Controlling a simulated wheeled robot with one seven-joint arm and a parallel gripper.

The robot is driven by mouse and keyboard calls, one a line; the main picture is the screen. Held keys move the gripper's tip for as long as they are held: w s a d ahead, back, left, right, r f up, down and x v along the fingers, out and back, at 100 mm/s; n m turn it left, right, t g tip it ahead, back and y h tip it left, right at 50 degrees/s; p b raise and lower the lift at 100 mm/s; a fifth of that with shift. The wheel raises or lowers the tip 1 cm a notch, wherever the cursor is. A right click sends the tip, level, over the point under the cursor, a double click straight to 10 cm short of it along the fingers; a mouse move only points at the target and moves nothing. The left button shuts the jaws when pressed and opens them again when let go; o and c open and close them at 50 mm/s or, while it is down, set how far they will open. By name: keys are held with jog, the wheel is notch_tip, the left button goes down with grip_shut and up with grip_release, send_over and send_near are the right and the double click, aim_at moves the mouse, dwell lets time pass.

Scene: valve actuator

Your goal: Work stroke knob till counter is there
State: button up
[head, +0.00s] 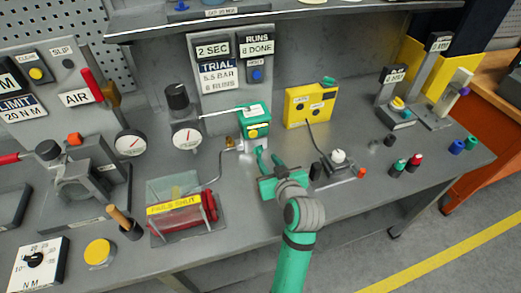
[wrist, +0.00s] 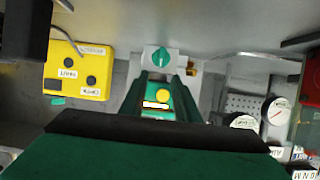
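A green actuator box (head: 254,119) with a yellow round spot and a white label stands at the middle of the bench, on a silver block. In the wrist view the actuator (wrist: 163,97) shows between my fingers, with a teal knob (wrist: 162,57) on the silver block just beyond the fingertips. I cannot tell which knob is the stroke knob. The counter panel (head: 256,47) behind reads RUNS and DONE; its digit is hard to read. My gripper (head: 261,151) is at the actuator's front; in the wrist view it (wrist: 167,74) is open, with no visible contact.
A yellow labelled box (head: 310,104) stands right of the actuator. A gauge with a black knob (head: 178,96) stands left, joined by a pipe. A small stand with a white knob (head: 338,156) is right of my gripper. A shelf (head: 220,23) overhangs the back.

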aim_at(260, 150)
jog(key=x, duration=0.7)
jog(key=shift+w+a+f, duration=0.1)
jog(key=shift+w, duration=0.15)
grip_shut()
